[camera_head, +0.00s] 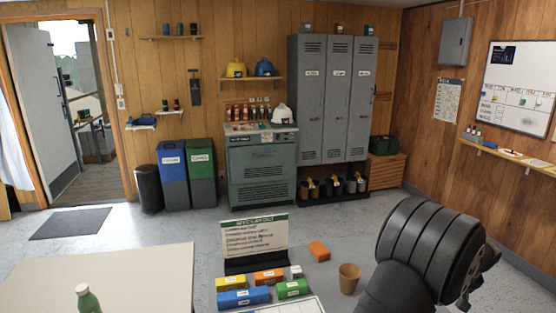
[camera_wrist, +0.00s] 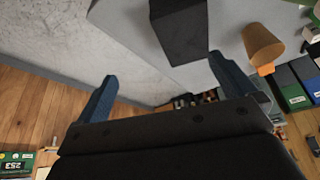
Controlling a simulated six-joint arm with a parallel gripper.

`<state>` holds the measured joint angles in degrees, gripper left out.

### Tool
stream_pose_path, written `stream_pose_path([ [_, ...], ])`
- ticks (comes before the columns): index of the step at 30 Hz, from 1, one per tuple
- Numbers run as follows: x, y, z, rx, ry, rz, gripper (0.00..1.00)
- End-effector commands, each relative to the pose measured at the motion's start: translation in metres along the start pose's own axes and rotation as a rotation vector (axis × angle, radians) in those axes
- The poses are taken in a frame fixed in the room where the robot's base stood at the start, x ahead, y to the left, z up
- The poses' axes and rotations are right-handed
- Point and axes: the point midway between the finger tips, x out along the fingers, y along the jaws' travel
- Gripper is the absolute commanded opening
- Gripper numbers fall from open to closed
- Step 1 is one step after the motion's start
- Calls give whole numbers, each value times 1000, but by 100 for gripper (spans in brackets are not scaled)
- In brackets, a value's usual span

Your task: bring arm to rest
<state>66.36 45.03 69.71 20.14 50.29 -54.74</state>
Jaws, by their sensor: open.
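My arm, dark grey and ribbed, fills the lower right of the head view, above the right side of the grey table (camera_head: 318,282). In that view its jaws are hidden behind the arm. In the wrist view my gripper (camera_wrist: 162,70) shows two blue fingers standing wide apart. Nothing is between them. The wrist view is strongly tilted, with a dark block (camera_wrist: 178,28) at the top beyond the fingers and a tan cup (camera_wrist: 262,42) at upper right, both apart from the fingers.
On the table are a lettered sign (camera_head: 255,235), an orange block (camera_head: 318,251), the tan cup (camera_head: 349,278) and yellow, blue and green boxes (camera_head: 292,289). A green bottle (camera_head: 87,299) stands on a pale table (camera_head: 130,270) at left. Open floor lies behind, before the lockers (camera_head: 335,100).

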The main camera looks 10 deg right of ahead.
Motion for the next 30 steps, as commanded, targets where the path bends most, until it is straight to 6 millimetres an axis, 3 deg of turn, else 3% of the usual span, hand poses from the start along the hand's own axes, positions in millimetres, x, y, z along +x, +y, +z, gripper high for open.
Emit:
stream_pose_path([
  [17,-109,0,-46,-1,3,2,100],
  [19,-113,-9,-57,-17,1,-5,100],
  [30,-93,-67,-100,-111,-1,-47,100],
])
